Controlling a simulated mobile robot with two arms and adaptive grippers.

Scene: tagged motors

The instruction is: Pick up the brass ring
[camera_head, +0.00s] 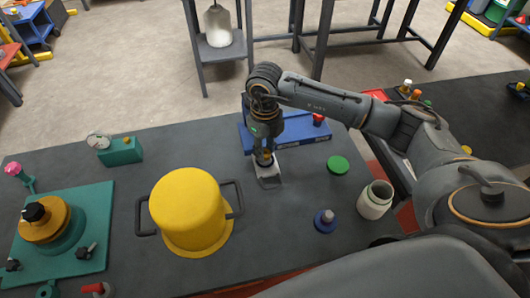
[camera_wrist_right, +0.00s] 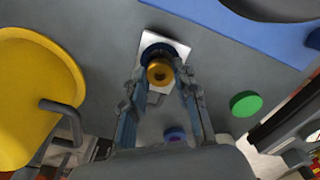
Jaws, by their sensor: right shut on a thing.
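The brass ring (camera_wrist_right: 160,72) is a small golden ring with a dark centre, seen from above in the right wrist view. It is between the fingertips of my right gripper (camera_wrist_right: 160,78), which is shut on it. A dark blue round part (camera_wrist_right: 158,50) shows just behind the ring, over a light square plate (camera_wrist_right: 178,50). In the head view my right gripper (camera_head: 264,160) points down over the light plate (camera_head: 268,181) on the dark table. The fingers largely hide the ring there. I cannot tell whether the ring is clear of the part below. My left gripper is not in view.
A yellow pot (camera_head: 187,215) with dark handles stands left of the gripper. A blue tray (camera_head: 295,131) lies behind it. A green disc (camera_head: 338,165), a blue knobbed piece (camera_head: 325,221) and a pale jar (camera_head: 375,200) stand to the right. A teal fixture (camera_head: 92,205) is far left.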

